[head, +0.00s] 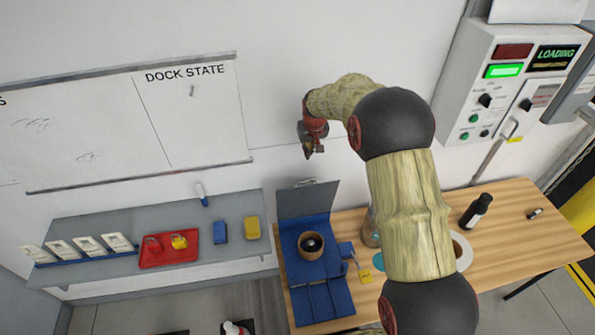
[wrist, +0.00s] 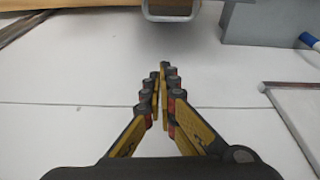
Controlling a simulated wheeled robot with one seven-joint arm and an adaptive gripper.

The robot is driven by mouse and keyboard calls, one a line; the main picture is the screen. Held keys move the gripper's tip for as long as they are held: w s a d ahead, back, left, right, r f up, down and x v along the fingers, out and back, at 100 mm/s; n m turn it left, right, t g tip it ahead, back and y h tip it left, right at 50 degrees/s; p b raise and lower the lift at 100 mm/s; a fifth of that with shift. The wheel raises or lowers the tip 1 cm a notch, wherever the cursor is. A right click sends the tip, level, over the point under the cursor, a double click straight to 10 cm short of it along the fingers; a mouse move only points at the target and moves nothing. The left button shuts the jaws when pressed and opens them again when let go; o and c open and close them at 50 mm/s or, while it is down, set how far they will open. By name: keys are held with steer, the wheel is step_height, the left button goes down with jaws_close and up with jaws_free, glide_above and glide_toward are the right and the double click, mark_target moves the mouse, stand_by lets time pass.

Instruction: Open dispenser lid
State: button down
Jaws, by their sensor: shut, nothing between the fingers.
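A blue unit (head: 325,296) stands at the left end of the wooden table and looks like the dispenser. A grey-blue panel (head: 305,204), apparently its lid, stands raised at its back, with a metal handle (head: 306,183) on the top edge. The handle also appears at the top of the wrist view (wrist: 170,10). My gripper (head: 313,153) is above the panel, near the wall and apart from the handle. In the wrist view its fingers (wrist: 163,72) are together and empty, with white wall behind them.
A round wooden cup (head: 311,246) with dark contents sits on the blue unit. A grey shelf (head: 100,232) with a red tray (head: 169,248) is left. A dark bottle (head: 476,211) stands right on the table (head: 520,240). My arm hides part of the table.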

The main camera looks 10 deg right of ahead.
step_height(320, 180, down, 10)
steer(key=s+p, duration=0.1)
steer(key=p, duration=0.1)
steer(key=shift+r+m+p, duration=0.25)
steer(key=shift+m+p, duration=0.1)
steer(key=shift+m, duration=0.05)
stand_by(0.4)
steer(key=b, duration=0.2)
glide_above(311, 194)
steer(key=shift+w+f, duration=0.1)
steer(key=shift+w, duration=0.25)
stand_by(0.3)
